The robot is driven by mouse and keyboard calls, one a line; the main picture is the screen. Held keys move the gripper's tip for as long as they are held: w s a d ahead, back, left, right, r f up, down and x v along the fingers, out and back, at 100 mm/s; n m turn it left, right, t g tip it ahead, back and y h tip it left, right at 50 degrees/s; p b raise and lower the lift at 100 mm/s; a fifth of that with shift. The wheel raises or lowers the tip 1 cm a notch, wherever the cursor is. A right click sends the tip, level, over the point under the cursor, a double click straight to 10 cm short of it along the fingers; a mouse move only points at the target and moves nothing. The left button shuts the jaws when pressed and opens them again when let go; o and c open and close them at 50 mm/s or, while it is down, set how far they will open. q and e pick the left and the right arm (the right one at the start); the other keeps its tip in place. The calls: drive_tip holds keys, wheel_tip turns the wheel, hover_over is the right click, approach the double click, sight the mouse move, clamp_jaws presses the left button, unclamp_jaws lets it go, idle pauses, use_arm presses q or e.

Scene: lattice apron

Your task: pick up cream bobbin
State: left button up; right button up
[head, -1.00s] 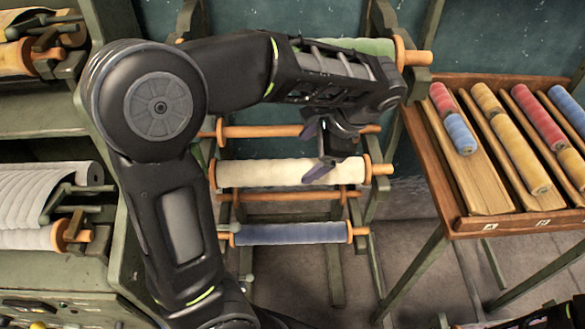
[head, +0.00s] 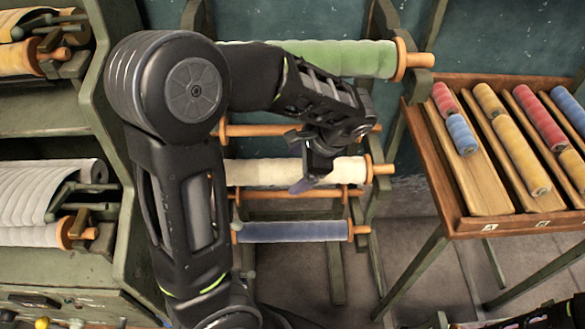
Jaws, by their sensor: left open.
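The cream bobbin (head: 258,172) lies level across the rack in the middle of the head view, with an orange flange and handle at its right end. Its left end is hidden behind my left arm. My left gripper (head: 306,178) is open at the bobbin's right half. One finger overlaps the cream roll in the picture; I cannot tell whether it touches. The other finger is mostly hidden by the wrist.
A green bobbin (head: 345,58) sits above on the rack and a blue bobbin (head: 292,231) below. A wooden table (head: 470,222) with small coloured rolls stands right. A green cabinet (head: 45,122) with fabric rolls stands left.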

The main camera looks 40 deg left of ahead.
use_arm(q)
drive_tip(key=shift+a+f, duration=0.1)
drive_tip(key=shift+f, duration=0.1)
idle(0.5)
clamp_jaws()
idle(0.7)
